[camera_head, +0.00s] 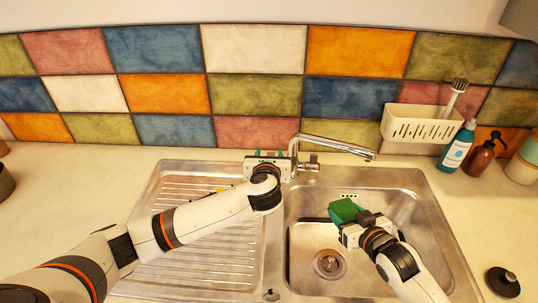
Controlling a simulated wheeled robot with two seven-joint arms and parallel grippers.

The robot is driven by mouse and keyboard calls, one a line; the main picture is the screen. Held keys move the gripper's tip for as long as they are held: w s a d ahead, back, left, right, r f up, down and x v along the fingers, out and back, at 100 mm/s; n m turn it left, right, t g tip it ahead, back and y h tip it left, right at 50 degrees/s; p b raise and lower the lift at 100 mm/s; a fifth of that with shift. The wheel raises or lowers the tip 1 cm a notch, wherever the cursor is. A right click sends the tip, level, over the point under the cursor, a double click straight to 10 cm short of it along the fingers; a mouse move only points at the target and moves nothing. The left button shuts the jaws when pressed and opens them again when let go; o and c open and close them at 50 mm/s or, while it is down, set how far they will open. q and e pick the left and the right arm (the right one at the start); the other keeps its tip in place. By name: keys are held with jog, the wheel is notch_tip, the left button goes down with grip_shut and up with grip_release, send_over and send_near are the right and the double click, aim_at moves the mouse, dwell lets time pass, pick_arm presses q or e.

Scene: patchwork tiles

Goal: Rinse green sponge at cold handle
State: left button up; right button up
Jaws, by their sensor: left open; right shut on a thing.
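The green sponge (343,209) is held in my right gripper (352,219), which is shut on it over the sink basin (415,207). The sponge is below and a little left of the end of the chrome tap's spout (340,143). No water stream shows. My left gripper (268,156) is open at the left side of the tap base, close to the wall. It covers that side of the tap, so a handle there is hidden, and I cannot tell whether it touches one. A tap handle (313,161) shows at the right of the base.
A ribbed drainboard (178,205) lies left of the basin, under my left arm. A cream caddy with a brush (420,123), a teal bottle (456,146) and a brown pump bottle (483,154) stand at the back right. A black stopper (503,281) lies at front right.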

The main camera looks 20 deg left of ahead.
jog(key=s+a+r+p, duration=0.2)
jog(key=s+r+p, duration=0.2)
jog(key=p, duration=0.2)
jog(key=shift+s, duration=0.25)
dwell(1.1)
